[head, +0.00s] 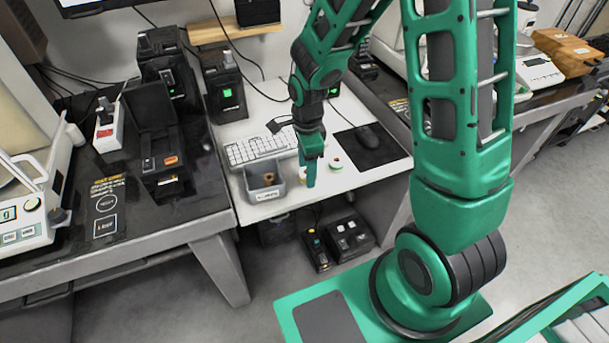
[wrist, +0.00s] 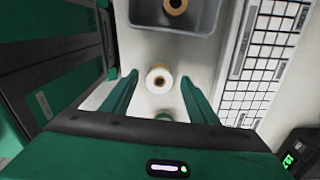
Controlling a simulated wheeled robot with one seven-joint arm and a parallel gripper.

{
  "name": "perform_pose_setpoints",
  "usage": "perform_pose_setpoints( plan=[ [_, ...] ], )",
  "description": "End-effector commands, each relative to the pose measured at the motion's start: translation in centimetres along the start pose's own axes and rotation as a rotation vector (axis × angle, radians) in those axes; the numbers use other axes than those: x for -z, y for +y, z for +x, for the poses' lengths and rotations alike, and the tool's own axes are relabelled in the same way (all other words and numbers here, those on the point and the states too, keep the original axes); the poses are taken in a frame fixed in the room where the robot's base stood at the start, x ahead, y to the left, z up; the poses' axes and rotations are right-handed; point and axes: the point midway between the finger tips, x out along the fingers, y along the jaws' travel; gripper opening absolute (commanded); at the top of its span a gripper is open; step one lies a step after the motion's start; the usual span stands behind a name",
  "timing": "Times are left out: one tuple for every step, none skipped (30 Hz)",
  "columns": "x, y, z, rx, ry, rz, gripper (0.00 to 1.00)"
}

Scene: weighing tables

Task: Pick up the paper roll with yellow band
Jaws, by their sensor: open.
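A white paper roll with a yellowish band (wrist: 159,87) stands upright on the white desk in the wrist view, its brown core facing the camera. My gripper (wrist: 159,82) is open, with one green finger on each side of this roll and a gap on both sides. Whether the fingers are down at its height I cannot tell. In the head view my gripper (head: 309,178) points down over the desk and mostly hides this roll. Another roll with a green part (wrist: 165,117) is partly hidden by my gripper's body in the wrist view.
A grey bin (head: 265,192) holding a brown-cored roll stands close by. A keyboard (head: 258,148) lies behind it. A white roll with a coloured top (head: 336,165) stands right of my gripper, before a black mouse pad (head: 362,151). The desk's front edge is near.

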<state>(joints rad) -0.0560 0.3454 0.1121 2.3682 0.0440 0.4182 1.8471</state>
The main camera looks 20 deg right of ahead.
Motion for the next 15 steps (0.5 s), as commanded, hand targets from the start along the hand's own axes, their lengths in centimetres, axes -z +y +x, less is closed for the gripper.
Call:
perform_pose_setpoints(
  plan=[
    [0.0,0.0,0.01,0.0,0.0,0.0,0.54],
    [0.0,-0.01,0.0,0.001,0.0,0.0,0.54],
    [0.0,-0.01,-0.01,0.001,0.0,0.0,0.54],
    [0.0,-0.01,-0.01,0.001,0.0,0.0,0.54],
    [0.0,-0.01,-0.02,0.001,0.0,0.0,0.54],
    [0.0,-0.02,-0.02,0.001,0.0,0.0,0.45],
    [0.0,-0.02,-0.03,0.001,0.0,0.0,0.37],
    [0.0,-0.02,-0.03,0.001,0.0,0.0,0.3],
    [-0.01,-0.02,-0.04,0.001,0.0,0.0,0.21],
    [0.0,-0.02,-0.04,0.001,0.0,0.0,0.13],
    [0.0,-0.03,-0.04,0.001,0.0,0.0,0.09],
    [-0.01,-0.03,-0.04,0.001,0.0,0.0,0.09],
    [-0.01,-0.03,-0.05,0.001,0.0,0.0,0.09],
    [-0.01,-0.03,-0.05,0.001,0.0,0.0,0.09],
    [-0.01,-0.03,-0.05,0.001,0.0,0.0,0.09]
  ],
)
